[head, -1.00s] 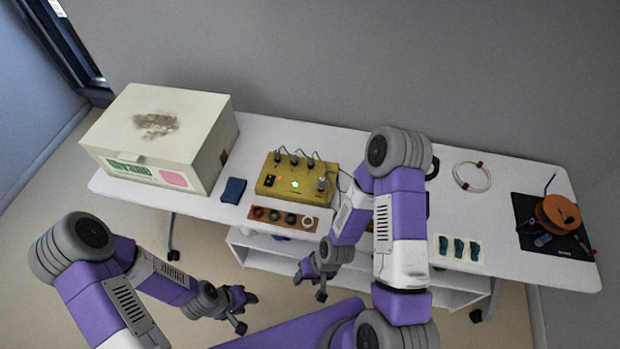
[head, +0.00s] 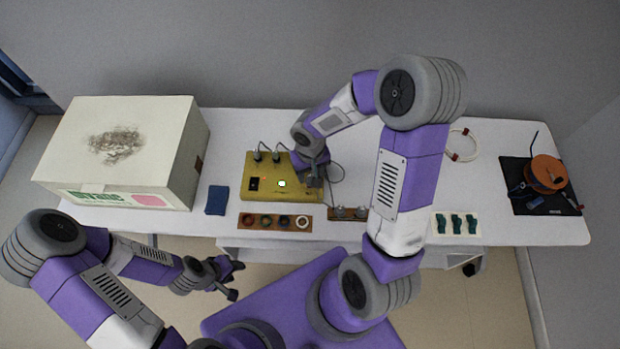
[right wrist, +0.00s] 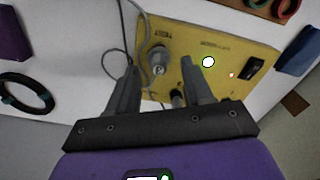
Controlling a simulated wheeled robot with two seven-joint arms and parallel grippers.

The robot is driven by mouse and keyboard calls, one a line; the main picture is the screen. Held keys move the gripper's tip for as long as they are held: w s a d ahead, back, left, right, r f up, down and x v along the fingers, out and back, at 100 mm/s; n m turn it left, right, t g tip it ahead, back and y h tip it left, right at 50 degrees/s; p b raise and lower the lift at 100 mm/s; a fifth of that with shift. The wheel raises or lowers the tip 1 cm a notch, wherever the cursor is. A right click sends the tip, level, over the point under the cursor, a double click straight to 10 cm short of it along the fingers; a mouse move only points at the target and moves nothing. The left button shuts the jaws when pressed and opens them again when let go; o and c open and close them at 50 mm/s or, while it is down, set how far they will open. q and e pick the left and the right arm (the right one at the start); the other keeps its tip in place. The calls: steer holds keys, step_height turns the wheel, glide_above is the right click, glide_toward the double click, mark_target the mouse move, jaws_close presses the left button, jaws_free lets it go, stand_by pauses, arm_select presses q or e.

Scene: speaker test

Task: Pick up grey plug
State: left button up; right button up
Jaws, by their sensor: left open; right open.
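The yellow box (head: 257,184) stands on the white table with a lit green light and several plugs with cables. The grey plug (right wrist: 157,66) stands at one end of the box in the right wrist view, its cable running upward there. My right gripper (right wrist: 160,68) is open, a finger on either side of the plug in that view; I cannot tell whether they touch it. In the head view my right gripper (head: 314,174) is over the box's right end and hides the plug. My left gripper (head: 229,277) is open and empty in front of the table.
A dark plug (right wrist: 178,97) sits close to one right finger. A strip with coloured rings (head: 277,222) lies in front of the box. A large cream carton (head: 125,150) and blue block (head: 217,200) are left; an orange reel (head: 546,172) is far right.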

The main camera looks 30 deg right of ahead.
mark_target(310, 176)
steer(key=f, duration=0.3)
steer(key=shift+w+d, duration=0.25)
steer(key=shift+w, duration=0.1)
steer(key=shift+f+b, duration=0.35)
steer(key=shift+f, duration=0.15)
jaws_close()
